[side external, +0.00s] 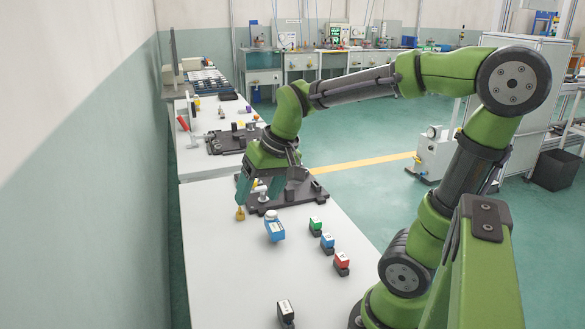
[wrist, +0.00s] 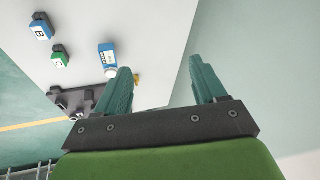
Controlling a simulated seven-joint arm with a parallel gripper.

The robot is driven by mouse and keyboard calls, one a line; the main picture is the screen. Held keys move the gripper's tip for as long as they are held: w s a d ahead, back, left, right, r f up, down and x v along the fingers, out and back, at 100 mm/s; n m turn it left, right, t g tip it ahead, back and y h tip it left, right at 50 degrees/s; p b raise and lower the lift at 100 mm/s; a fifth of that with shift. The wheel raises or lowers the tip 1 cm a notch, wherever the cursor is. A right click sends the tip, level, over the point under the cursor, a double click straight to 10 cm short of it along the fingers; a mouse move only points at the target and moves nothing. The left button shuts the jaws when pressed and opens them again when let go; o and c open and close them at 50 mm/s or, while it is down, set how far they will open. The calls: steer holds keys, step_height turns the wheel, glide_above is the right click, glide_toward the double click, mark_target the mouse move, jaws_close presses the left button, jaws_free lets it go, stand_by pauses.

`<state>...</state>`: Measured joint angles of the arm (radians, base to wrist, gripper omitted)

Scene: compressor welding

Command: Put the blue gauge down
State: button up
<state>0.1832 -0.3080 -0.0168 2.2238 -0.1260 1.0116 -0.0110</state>
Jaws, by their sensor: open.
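A blue piece with a white label and white round top (side external: 274,228), apparently the blue gauge, is on the white table, in front of and apart from my gripper (side external: 259,198). It also shows in the wrist view (wrist: 108,58), beside the left finger. My gripper (wrist: 160,66) is open, with nothing held between its two teal fingers. In the side view the fingers point down beside the dark fixture. A small yellow-brass piece (side external: 240,214) stands close by the left finger; the finger partly hides it in the wrist view (wrist: 136,79).
The dark fixture plate (side external: 300,195) lies behind the blue piece. Small green (side external: 316,224), blue (side external: 328,241) and red (side external: 342,260) lettered blocks line the right side, with a black-and-white block (side external: 286,310) at the front. The front-left table (side external: 225,275) is clear.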

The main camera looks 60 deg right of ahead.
steer(key=s+a+r+n+t+y, duration=0.1)
steer(key=s+a+n+t, duration=0.1)
steer(key=s+a, duration=0.4)
steer(key=shift+s+a+r+t+y, duration=0.3)
steer(key=shift+s+a+r+t, duration=0.1)
steer(key=shift+a, duration=0.2)
steer(key=shift+o, duration=0.4)
steer(key=o, duration=0.5)
